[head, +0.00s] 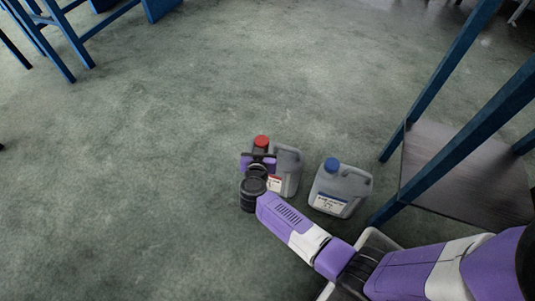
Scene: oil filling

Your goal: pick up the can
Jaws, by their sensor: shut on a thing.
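A grey can with a red cap and a red-and-white label (289,168) stands upright on the floor in the middle of the head view. My gripper (259,158) is at its cap and upper left side, shut on the can. My wrist hides the can's lower left part. A second grey can with a blue cap (341,189) and a white label stands upright just to the right, apart from the first.
A blue-legged frame with a dark shelf (465,177) stands close on the right. Blue furniture legs (72,42) show at the top left. The green-grey floor (130,160) is clear to the left and behind the cans.

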